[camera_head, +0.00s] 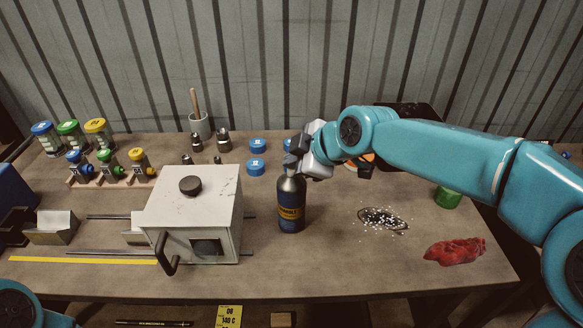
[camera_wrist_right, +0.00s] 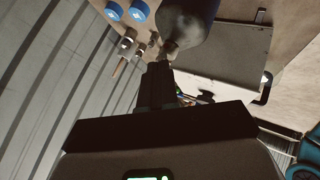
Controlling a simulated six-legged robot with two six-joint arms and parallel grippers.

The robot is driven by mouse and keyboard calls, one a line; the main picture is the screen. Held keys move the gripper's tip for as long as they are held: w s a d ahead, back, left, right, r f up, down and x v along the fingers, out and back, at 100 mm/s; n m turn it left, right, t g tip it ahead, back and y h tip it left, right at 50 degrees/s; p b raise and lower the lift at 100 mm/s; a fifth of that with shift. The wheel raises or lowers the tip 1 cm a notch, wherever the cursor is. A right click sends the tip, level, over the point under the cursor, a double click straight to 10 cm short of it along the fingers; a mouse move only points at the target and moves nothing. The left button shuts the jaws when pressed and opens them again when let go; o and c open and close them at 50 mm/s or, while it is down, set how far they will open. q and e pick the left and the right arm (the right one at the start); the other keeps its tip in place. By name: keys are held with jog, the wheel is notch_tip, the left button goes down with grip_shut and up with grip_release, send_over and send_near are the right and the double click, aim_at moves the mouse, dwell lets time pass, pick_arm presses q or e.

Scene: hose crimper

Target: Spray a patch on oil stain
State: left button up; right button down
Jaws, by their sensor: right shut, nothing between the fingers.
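A dark blue spray bottle (camera_head: 291,205) with a yellow label stands upright on the table, just right of the grey machine. My right gripper (camera_head: 300,158) is at the bottle's top, with its fingers shut. It hides part of the nozzle, and I cannot tell whether it touches it. In the right wrist view the bottle (camera_wrist_right: 188,22) is just beyond the fingertips (camera_wrist_right: 160,72). The oil stain (camera_head: 372,214) is a dark patch strewn with white granules, right of the bottle. My left gripper is out of view; only part of my left arm shows at the lower left corner.
The grey crimper box (camera_head: 195,215) with a handle stands left of the bottle. A red rag (camera_head: 455,251) and a green-topped can (camera_head: 447,197) are at the right. Blue caps (camera_head: 256,167), metal fittings (camera_head: 223,140) and several jars (camera_head: 97,132) stand behind and left.

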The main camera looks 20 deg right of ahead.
jog(key=shift+f+b, duration=0.3)
jog(key=shift+f, duration=0.1)
jog(key=shift+r, duration=0.4)
notch_tip(320, 180, up, 6)
jog(key=p, duration=0.4)
dwell(0.3)
dwell(0.5)
